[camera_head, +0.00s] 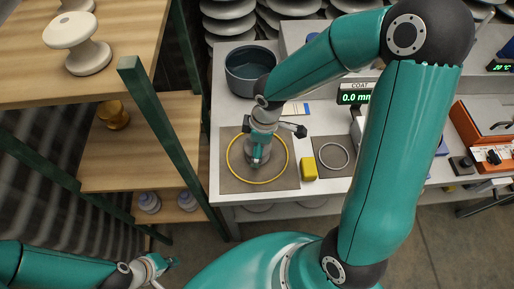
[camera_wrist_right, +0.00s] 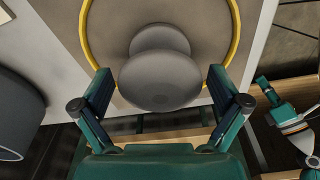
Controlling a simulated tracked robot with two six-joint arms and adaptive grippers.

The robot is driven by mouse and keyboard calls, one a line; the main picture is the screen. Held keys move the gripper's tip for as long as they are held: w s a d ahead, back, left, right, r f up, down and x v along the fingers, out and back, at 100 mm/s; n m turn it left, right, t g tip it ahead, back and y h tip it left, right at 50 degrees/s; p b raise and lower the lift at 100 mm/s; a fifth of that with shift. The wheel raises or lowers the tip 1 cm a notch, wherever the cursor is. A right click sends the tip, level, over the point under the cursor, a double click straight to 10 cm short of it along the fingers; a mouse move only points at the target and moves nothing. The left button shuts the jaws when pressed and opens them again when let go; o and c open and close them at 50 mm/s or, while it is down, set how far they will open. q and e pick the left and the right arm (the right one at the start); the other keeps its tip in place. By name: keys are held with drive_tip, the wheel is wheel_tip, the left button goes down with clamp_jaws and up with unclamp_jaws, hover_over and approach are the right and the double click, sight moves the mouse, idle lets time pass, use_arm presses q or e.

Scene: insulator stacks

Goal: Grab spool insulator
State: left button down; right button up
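A grey spool insulator (camera_wrist_right: 160,68) stands on the grey mat (camera_wrist_right: 112,20) inside a yellow ring (camera_wrist_right: 86,40), as seen in the right wrist view. My right gripper (camera_wrist_right: 160,82) is open, with one finger on each side of the spool and a gap at both sides. In the head view my right gripper (camera_head: 258,158) points down over the ring and hides most of the spool. My left gripper (camera_head: 168,268) is low at the left, away from the table, and looks open and empty.
A dark round pot (camera_head: 251,70) stands behind the mat. A yellow block (camera_head: 309,169) and a mat with a pale ring (camera_head: 333,156) lie to the right. Wooden shelves at the left hold a white spool (camera_head: 78,42), a brown insulator (camera_head: 113,114) and small grey ones (camera_head: 149,202).

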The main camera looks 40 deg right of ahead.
drive_tip(key=c, duration=1.3)
drive_tip(key=shift+w+r, duration=0.1)
drive_tip(key=shift+r, duration=0.05)
